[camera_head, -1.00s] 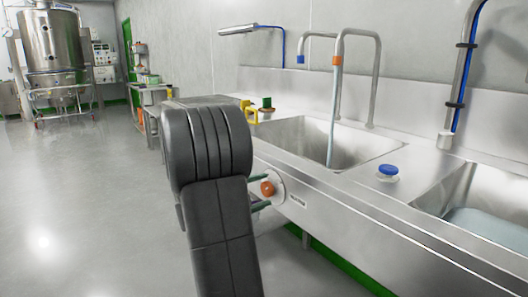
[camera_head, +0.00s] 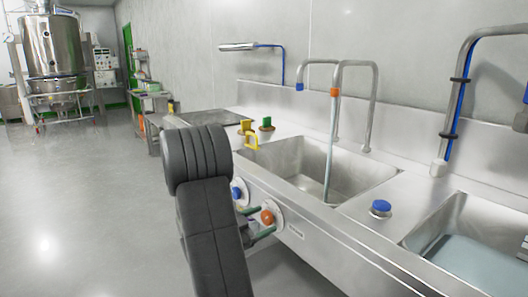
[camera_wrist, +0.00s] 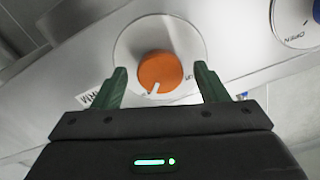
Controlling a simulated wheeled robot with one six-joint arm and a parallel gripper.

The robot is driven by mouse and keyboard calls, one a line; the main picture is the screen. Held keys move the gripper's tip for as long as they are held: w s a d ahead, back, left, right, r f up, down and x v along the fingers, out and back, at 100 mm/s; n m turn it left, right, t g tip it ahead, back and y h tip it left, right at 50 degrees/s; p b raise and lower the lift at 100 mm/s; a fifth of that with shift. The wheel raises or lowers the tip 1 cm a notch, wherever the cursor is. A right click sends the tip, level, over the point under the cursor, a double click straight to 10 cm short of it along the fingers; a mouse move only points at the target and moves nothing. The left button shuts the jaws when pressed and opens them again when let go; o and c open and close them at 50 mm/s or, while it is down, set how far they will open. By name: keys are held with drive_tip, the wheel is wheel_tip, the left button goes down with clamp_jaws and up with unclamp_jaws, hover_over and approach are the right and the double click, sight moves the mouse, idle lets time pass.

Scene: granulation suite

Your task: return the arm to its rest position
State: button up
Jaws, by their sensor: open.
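My dark arm (camera_head: 208,215) reaches to the front panel of the steel sink unit (camera_head: 315,238). My gripper (camera_wrist: 162,74) has two green fingers, spread apart with nothing between them that they grip. An orange knob (camera_wrist: 160,72) with a white pointer mark, on a round pale plate, shows between the fingertips, with a gap on each side. How far the fingertips stand from the panel is hard to tell. In the head view the green fingers (camera_head: 256,223) are close to the orange knob (camera_head: 267,217), and the gripper body is mostly hidden behind my arm.
A blue knob (camera_head: 237,192) sits left of the orange one. A basin (camera_head: 310,165), taps (camera_head: 374,110), a blue-topped fitting (camera_head: 381,207) and a second basin (camera_head: 450,240) lie right. Yellow and green fittings (camera_head: 248,130) stand on the counter. The floor at left (camera_head: 80,200) is clear.

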drive_tip(key=shift+n+p, duration=0.9)
drive_tip(key=shift+n, duration=0.8)
drive_tip(key=shift+s+d+r, duration=0.1)
